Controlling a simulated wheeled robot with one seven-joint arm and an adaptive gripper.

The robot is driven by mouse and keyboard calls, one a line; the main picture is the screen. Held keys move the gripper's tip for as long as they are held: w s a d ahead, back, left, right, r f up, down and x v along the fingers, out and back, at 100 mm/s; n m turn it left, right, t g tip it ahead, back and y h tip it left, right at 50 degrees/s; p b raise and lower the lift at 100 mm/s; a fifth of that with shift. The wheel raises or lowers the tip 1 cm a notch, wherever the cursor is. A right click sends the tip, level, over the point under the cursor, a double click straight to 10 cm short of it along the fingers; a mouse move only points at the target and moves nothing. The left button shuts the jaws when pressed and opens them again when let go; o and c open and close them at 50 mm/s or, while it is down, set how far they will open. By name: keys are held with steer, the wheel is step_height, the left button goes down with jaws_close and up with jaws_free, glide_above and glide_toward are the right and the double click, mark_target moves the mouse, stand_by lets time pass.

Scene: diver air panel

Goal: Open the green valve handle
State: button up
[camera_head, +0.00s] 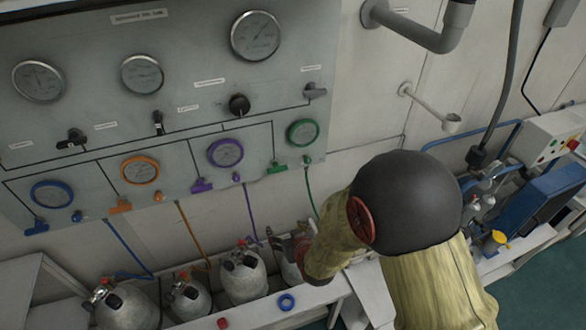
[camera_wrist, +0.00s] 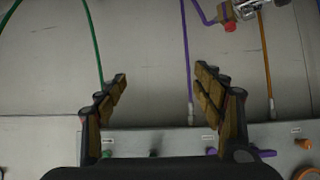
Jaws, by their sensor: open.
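The green valve handle (camera_head: 278,167) sits at the lower right of the grey panel (camera_head: 190,95), left of and below the green-rimmed gauge (camera_head: 302,132). A small green knob (camera_head: 307,160) is just right of it, with a green hose below. In the wrist view, the green handle (camera_wrist: 153,153) appears as a small dark green piece at the panel edge, beyond my gripper base. My gripper (camera_wrist: 160,78) is open and empty, its two fingers wide apart. In the head view my gripper (camera_head: 290,245) is below the panel, apart from the handle and partly hidden by my arm.
Purple (camera_head: 201,185), orange (camera_head: 120,207) and blue (camera_head: 37,227) handles line the panel to the left. Several gas cylinders (camera_head: 243,277) stand below, with hanging hoses. A blue ring (camera_head: 286,302) lies on the ledge. A pipe (camera_head: 425,35) crosses the wall at upper right.

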steer(key=w+r+t, duration=0.4)
steer(key=r, duration=0.3)
steer(key=t+y, duration=0.1)
steer(key=t, duration=0.2)
glide_toward(279, 171)
steer(key=d+x, duration=0.1)
steer(key=x, duration=0.5)
steer(key=a+x, duration=0.1)
steer(key=x, duration=0.3)
steer(key=shift+w+a+r, duration=0.1)
steer(key=c, duration=0.3)
steer(key=c, duration=0.8)
steer(key=shift+c, duration=0.3)
